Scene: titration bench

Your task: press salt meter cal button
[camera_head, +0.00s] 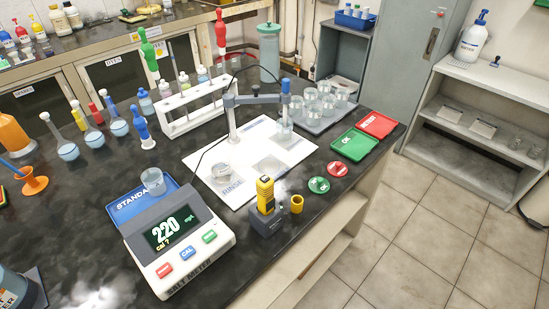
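The salt meter (175,285) is a white box at the front left of the black bench, with its name on its front edge. Its dark screen (172,227) reads 220 mg/L in white, with a small yellow CAL line below. The blue CAL button (187,253) sits on the sloped front panel, between a red button (164,270) and a green button (209,237). Nothing covers the buttons. A clear beaker (153,181) stands on the blue pad (128,207) marked STANDARD at the meter's back. My gripper is not in view.
A yellow handheld meter (265,194) stands in a dark holder right of the salt meter, beside a yellow cup (297,204). Behind are a white RINSE mat (292,153) and a clamp stand (232,117). Flasks (68,150) stand at left. A dark labelled container (12,290) is cut off at lower left.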

